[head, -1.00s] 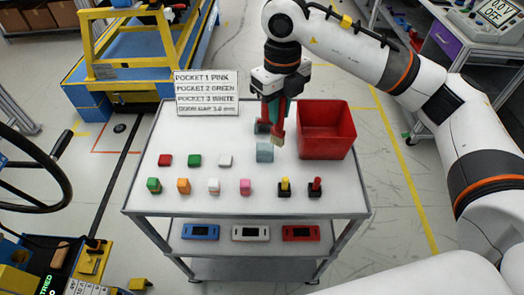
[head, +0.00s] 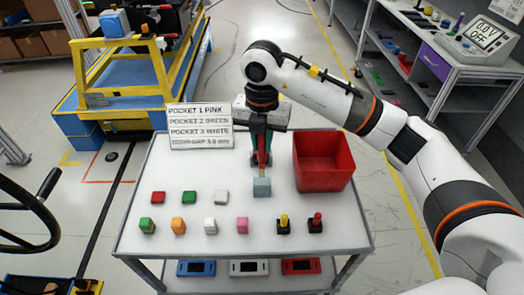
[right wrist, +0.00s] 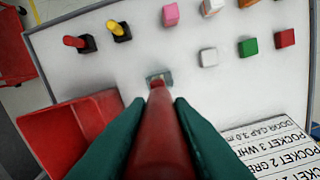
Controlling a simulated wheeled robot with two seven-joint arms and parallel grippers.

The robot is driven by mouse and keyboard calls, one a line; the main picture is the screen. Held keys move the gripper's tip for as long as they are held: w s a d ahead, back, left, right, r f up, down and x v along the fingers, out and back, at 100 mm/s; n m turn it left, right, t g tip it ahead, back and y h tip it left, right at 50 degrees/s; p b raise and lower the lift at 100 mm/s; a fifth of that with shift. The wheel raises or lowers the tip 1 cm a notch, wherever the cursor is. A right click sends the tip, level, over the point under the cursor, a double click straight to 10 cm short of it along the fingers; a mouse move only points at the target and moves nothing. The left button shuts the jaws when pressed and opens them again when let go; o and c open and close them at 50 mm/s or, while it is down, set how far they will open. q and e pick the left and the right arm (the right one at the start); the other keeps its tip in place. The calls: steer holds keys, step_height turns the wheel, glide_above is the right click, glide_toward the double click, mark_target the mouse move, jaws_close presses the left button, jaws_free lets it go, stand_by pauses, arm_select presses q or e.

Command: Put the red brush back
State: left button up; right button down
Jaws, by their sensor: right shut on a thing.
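My right gripper (head: 263,157) is shut on the red brush (head: 262,148) and holds it upright, tip down. The brush's lower end is over or at the top of a small grey-blue block (head: 262,188) on the white table; I cannot tell whether it is inside or just above. In the right wrist view the brush (right wrist: 162,140) runs between the green fingers and its far end lines up with the block (right wrist: 160,76), partly covering it. The bristles are mostly hidden. My left gripper is not in view.
A red bin (head: 323,165) stands just right of the block. Several small coloured blocks and two plungers (head: 315,222) stand nearer the front of the table (head: 170,243). A pocket label sign (head: 200,128) is at the back left.

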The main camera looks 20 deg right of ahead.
mark_target(262, 153)
step_height(262, 153, down, 3)
steer(key=shift+f+p, duration=0.15)
steer(key=shift+p, duration=0.3)
steer(key=shift+f, duration=0.1)
steer(key=shift+f+b, duration=0.3)
steer(key=shift+b, duration=0.05)
steer(key=c, duration=1.3)
jaws_free()
steer(key=shift+r, duration=0.1)
